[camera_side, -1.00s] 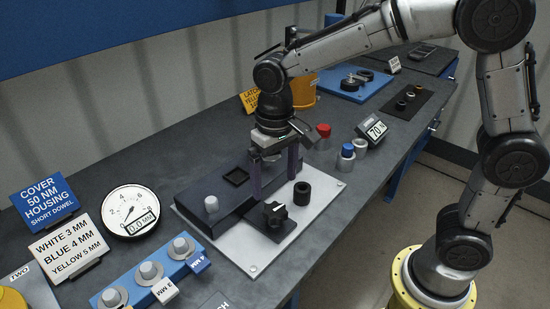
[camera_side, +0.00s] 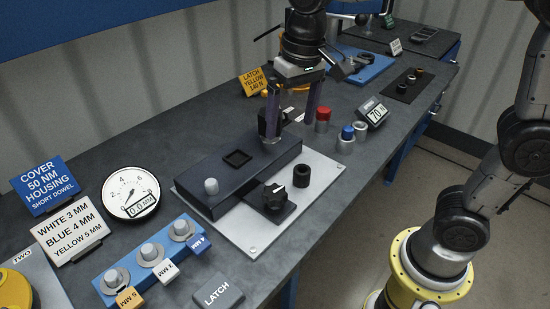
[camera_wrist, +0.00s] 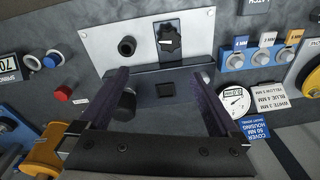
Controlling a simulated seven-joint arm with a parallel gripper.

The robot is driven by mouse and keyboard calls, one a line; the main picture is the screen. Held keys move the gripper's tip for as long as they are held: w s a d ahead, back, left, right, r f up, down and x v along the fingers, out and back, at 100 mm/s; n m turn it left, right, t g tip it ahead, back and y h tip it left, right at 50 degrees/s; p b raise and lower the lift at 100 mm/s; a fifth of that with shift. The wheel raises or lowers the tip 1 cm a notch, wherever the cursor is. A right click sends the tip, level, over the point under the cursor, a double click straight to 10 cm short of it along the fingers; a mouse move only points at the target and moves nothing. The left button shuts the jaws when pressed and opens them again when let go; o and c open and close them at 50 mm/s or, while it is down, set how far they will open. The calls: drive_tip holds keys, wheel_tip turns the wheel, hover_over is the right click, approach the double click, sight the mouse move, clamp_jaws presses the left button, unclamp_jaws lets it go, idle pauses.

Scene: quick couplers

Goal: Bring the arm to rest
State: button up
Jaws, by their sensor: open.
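My gripper (camera_side: 291,118) is open and empty. In the side view it hangs above the back end of the dark housing block (camera_side: 222,190), its two purple-grey fingers pointing down. The wrist view shows the fingers (camera_wrist: 165,75) spread wide, with the block's square recess (camera_wrist: 165,91) between them. The block lies on a pale plate (camera_side: 253,247). A black knob (camera_side: 275,195) and a black ring (camera_side: 301,176) stand on the plate. Whether the fingertips clear the block's short post is hard to tell.
A blue holder (camera_side: 160,262) with several grey knobs and a round gauge (camera_side: 131,194) are at the front left. Red-capped (camera_side: 322,117) and blue-capped (camera_side: 347,135) pieces and a 70 display (camera_side: 373,112) stand right of my gripper. Signs line the left side.

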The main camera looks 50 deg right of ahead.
drive_tip(key=s+d+r+t, duration=0.3)
drive_tip(key=s+d, duration=0.2)
drive_tip(key=s, duration=0.4)
drive_tip(key=s+d+f+n+t, duration=0.1)
drive_tip(key=s+d+f+n, duration=0.1)
drive_tip(key=s+f, duration=0.3)
drive_tip(key=shift+s+f+n, duration=0.4)
drive_tip(key=shift+s, duration=0.8)
drive_tip(key=shift+d, duration=0.1)
